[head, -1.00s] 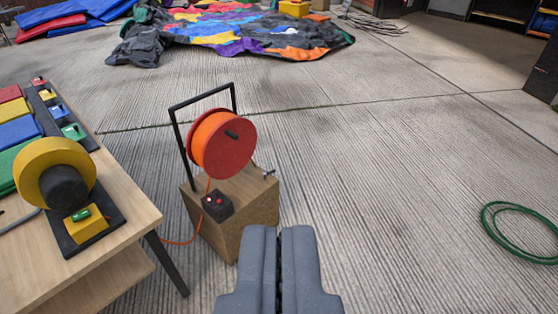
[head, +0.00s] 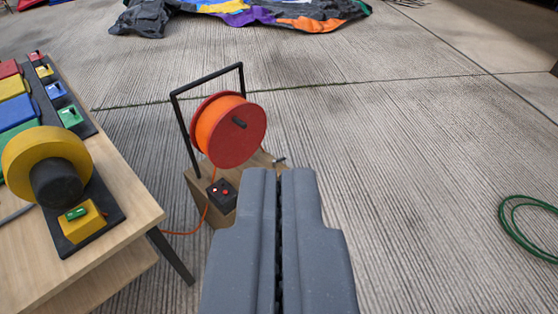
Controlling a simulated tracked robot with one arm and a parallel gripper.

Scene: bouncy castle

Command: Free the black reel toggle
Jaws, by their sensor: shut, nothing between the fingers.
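A red and orange reel (head: 231,130) hangs in a black frame (head: 180,122) on a wooden box (head: 199,192). A short black handle (head: 239,122) sticks out of the reel's red face. A small dark toggle-like piece (head: 279,161) shows at the right edge of the box top, just beyond my fingertips; its exact shape is too small to tell. My gripper (head: 278,176) is shut and empty, in front of the box and apart from the reel as far as I can see. It hides the box's right and front parts.
A wooden table (head: 140,212) at left holds a yellow wheel (head: 45,150) and colored blocks. A black switch box (head: 222,194) with an orange cable sits on the wooden box. A green hose (head: 520,225) lies at right. The ribbed floor right of the reel is clear.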

